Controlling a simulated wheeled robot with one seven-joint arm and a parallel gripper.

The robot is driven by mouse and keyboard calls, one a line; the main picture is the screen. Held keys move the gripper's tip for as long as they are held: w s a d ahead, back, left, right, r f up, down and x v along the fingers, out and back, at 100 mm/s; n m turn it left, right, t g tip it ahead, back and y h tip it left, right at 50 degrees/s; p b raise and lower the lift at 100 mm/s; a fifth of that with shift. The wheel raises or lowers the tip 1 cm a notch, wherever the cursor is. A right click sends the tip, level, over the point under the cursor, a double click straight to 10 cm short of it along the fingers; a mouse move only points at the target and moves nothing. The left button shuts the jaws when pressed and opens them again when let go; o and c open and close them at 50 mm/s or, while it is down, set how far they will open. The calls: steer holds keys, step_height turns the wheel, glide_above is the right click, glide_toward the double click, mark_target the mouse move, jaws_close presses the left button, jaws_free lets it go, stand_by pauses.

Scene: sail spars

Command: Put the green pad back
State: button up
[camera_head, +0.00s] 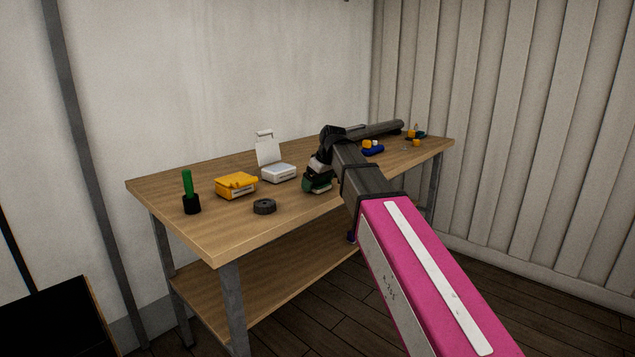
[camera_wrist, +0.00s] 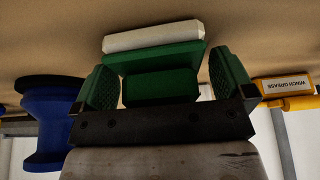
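The green pad (camera_wrist: 160,84) is a dark green block with a wider green plate and a pale, rounded bar at its far side. In the wrist view it sits between and just beyond the two green-lined fingers of my gripper (camera_wrist: 165,82). The fingers are spread wide, with a small gap showing beside the block on the right; contact on the left is unclear. In the head view, my gripper (camera_head: 318,178) is low over the bench's front half, with green and white parts at its end. The pad cannot be told apart from the fingers there.
A blue spool (camera_wrist: 45,120) and a yellow winch grease container (camera_wrist: 287,87) flank the gripper.

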steer(key=v, duration=1.2)
steer(key=shift+r, duration=0.15)
